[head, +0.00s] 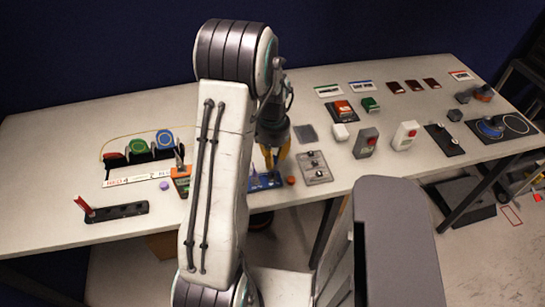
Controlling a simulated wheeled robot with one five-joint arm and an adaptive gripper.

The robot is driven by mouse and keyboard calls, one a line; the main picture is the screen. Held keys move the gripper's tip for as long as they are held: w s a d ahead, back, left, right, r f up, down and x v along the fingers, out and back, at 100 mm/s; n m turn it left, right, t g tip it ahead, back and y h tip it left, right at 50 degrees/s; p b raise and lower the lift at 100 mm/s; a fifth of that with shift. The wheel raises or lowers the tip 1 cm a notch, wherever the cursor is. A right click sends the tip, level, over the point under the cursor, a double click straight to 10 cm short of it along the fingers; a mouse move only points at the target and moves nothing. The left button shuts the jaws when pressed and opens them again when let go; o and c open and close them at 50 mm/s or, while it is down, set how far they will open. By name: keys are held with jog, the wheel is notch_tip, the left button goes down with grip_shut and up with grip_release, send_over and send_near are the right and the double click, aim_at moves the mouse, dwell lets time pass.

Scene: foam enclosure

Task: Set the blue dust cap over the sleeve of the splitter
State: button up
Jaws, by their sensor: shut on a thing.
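My gripper (275,161), with yellow-orange fingers, points down just above the blue splitter block (262,183) near the front of the table. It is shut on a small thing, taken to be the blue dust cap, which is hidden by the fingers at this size. The splitter is partly covered by my arm, and its sleeve cannot be made out. I cannot tell whether the cap touches the sleeve. A small orange cap (291,181) stands just right of the splitter, and a small purple cap (164,186) lies to the left beyond my arm.
An orange handheld device (181,181) stands left of my arm. A grey plate with knobs (314,167) is close on the right. A black rack with red, green and blue spools (140,152) and a black block with red pegs (117,212) are at left. Grey and white boxes stand farther right.

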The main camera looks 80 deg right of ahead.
aim_at(273, 178)
jog(key=shift+f+b, duration=2.3)
jog(key=shift+f, duration=0.2)
jog(key=shift+f+b, duration=1)
jog(key=shift+f, duration=0.15)
jog(key=o, duration=0.7)
jog(key=shift+o, duration=0.2)
notch_tip(273, 178, up, 12)
jog(key=shift+r, duration=0.1)
jog(key=shift+n, duration=0.4)
